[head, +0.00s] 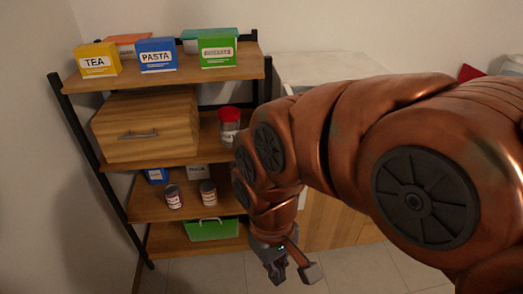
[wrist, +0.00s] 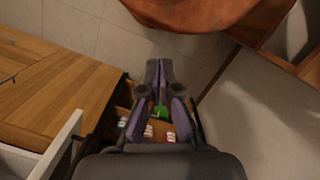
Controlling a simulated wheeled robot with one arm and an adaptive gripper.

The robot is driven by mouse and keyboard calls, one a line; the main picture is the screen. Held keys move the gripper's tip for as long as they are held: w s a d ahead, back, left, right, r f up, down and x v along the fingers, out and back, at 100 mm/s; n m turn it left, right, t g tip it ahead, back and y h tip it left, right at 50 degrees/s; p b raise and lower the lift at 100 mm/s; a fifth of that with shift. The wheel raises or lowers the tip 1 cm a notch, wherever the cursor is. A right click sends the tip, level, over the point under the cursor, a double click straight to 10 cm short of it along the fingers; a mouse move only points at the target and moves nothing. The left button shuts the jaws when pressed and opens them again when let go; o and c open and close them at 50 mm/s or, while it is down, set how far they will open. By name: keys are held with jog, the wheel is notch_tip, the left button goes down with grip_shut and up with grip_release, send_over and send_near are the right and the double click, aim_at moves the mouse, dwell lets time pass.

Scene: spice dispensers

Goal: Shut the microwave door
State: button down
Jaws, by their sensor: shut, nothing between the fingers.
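No microwave or microwave door can be made out in either view; my arm covers much of the right side in the head view. My gripper (head: 277,275) hangs low, pointing down, in front of the lower right end of the wooden shelf unit (head: 150,208). In the wrist view its two fingers (wrist: 158,68) are together with nothing between them. It appears clear of the shelf and the floor.
The shelf unit holds a tea box (head: 97,60), a pasta box (head: 157,56), a drawer box (head: 146,125), a red-lidded jar (head: 229,125) and a green tray (head: 211,229). Wooden cabinets (head: 332,222) stand right of it. The tiled floor (head: 205,274) in front is clear.

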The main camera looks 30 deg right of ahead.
jog(key=w+d+r+n+h+p, duration=0.1)
jog(key=w+d+r+n, duration=0.25)
jog(key=w, duration=0.65)
jog(key=w+d+r+n+p, duration=0.1)
jog(key=w+d+r+n, duration=0.25)
jog(key=w, duration=0.55)
jog(key=w+d+r+n+h+p, duration=0.1)
jog(key=w+d+r+n, duration=0.25)
jog(key=w, duration=0.65)
jog(key=s+d+f+p, duration=0.3)
jog(key=d+f, duration=0.3)
jog(key=f, duration=0.4)
jog(key=shift+s+f+p, duration=0.15)
jog(key=shift+f+p, duration=0.05)
jog(key=shift+p, duration=0.5)
jog(key=shift+m, duration=0.25)
